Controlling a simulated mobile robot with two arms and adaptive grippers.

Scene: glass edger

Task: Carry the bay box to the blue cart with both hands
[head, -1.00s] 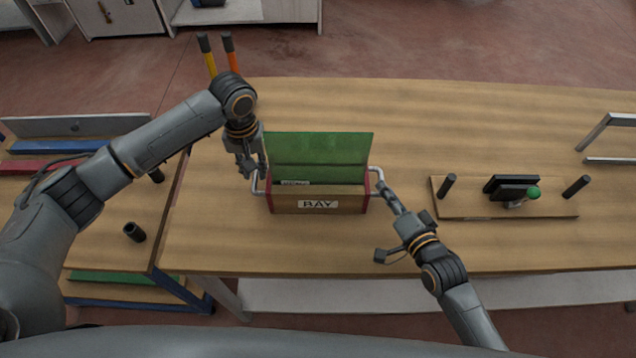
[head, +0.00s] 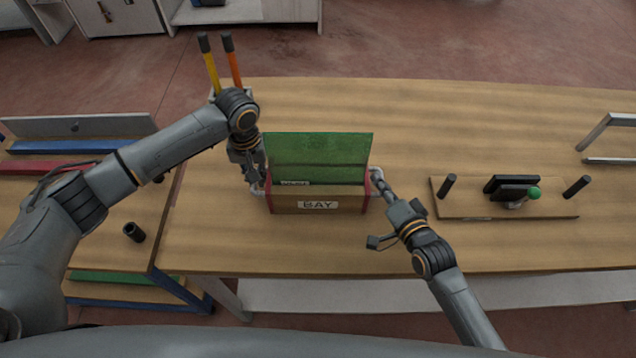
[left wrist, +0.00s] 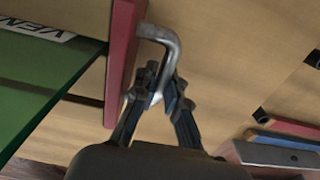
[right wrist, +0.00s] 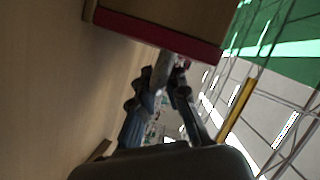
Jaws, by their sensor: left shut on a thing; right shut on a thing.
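The bay box (head: 290,206), wooden with red ends and a BAY label, holds an upright green panel (head: 318,152) on the long table. My left gripper (head: 259,186) is shut on the metal handle at the box's left end; the left wrist view shows the fingers (left wrist: 158,92) around this handle (left wrist: 172,48). My right gripper (head: 377,182) is shut on the right handle, mostly hidden by the fingers; the right wrist view shows it by the red end (right wrist: 160,38). I cannot tell whether the box touches the table. A blue-framed cart (head: 182,291) stands at the left.
Right of the box is a wooden board (head: 470,205) with black posts and a dark device. Yellow and orange handled tools (head: 211,72) stand behind my left arm.

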